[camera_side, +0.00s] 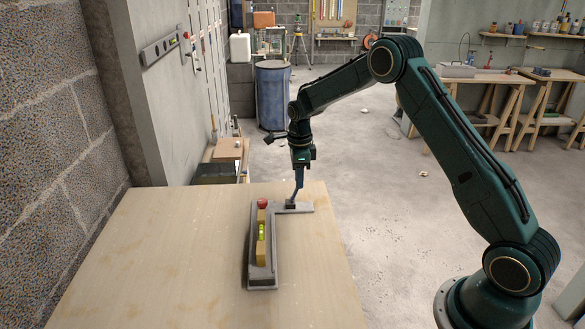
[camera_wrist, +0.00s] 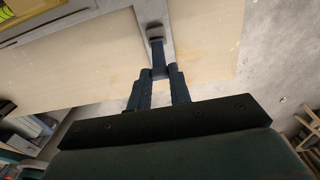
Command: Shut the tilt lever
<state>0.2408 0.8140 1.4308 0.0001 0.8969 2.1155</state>
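The tilt lever (camera_side: 295,192) is a slim blue-grey bar rising from a dark block (camera_side: 291,205) on a grey L-shaped fixture (camera_side: 262,278). It stands up from the fixture, leaning slightly right in the side view. My gripper (camera_side: 299,178) points down over the lever's upper end. In the wrist view the lever (camera_wrist: 157,58) lies between my gripper's two fingertips (camera_wrist: 161,72) and fills the gap there, so the fingers look shut on it. The contact is small and dark. The lever's top is partly hidden by the fingers.
The fixture carries a yellow level (camera_side: 261,250) with a green vial and a red knob (camera_side: 262,203). It rests on a pale wooden table (camera_side: 150,260). The table is clear around it. A concrete wall (camera_side: 50,90) stands left, and a blue barrel (camera_side: 272,95) stands beyond the table.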

